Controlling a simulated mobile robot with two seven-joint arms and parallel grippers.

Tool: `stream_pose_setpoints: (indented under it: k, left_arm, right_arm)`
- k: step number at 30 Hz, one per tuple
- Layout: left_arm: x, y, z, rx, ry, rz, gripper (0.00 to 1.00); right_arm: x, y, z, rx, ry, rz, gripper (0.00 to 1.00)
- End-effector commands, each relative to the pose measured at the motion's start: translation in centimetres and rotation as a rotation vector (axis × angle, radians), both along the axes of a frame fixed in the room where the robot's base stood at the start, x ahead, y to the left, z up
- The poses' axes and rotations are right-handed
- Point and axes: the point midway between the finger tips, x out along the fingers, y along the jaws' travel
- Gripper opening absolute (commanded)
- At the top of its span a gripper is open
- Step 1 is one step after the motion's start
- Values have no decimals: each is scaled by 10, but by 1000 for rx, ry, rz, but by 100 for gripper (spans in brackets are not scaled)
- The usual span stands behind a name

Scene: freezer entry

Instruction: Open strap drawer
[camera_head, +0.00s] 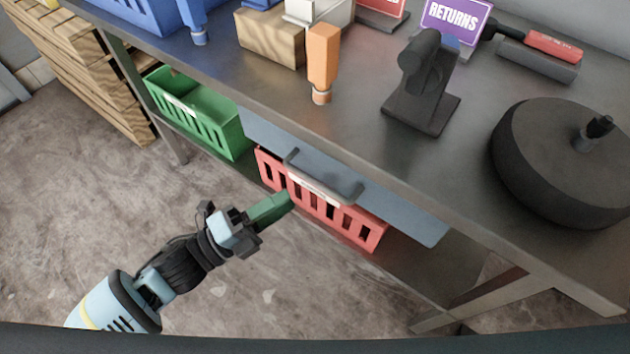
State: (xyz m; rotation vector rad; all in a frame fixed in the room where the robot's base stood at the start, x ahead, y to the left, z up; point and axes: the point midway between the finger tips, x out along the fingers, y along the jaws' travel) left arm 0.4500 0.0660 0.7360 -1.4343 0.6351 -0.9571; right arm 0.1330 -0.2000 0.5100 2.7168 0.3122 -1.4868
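The drawer (405,215) has a flat blue-grey front under the table's front edge. A dark bar handle (325,178) is fixed across that front. The drawer looks closed, and its inside is hidden. My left gripper (280,204) has green fingers and comes in from the lower left. In the picture its tips are below and left of the handle, in front of the red crate, apart from the handle. The fingers overlap from this angle, so their opening cannot be seen. My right gripper is not in view.
A red crate (375,235) and a green crate (232,135) sit under the metal table (365,140). The table top bears an orange bottle-like object (322,55), a dark scanner stand (425,85), a large black round object (545,165) and a RETURNS sign (453,18). Wooden pallets (85,70) stand left.

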Motion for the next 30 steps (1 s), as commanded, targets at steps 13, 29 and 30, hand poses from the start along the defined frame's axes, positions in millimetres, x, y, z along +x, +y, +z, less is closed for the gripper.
stream_pose_setpoints:
  k: [13, 29, 30]
  left_arm:
    - [29, -47, 12, -4, 0, 0, 32]
    - [39, -65, 14, -2, 4, 1, 32]
    - [39, -65, 14, -3, 4, 1, 28]
  right_arm:
    - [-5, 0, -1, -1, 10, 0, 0]
    - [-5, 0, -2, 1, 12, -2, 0]
    - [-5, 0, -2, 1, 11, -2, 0]
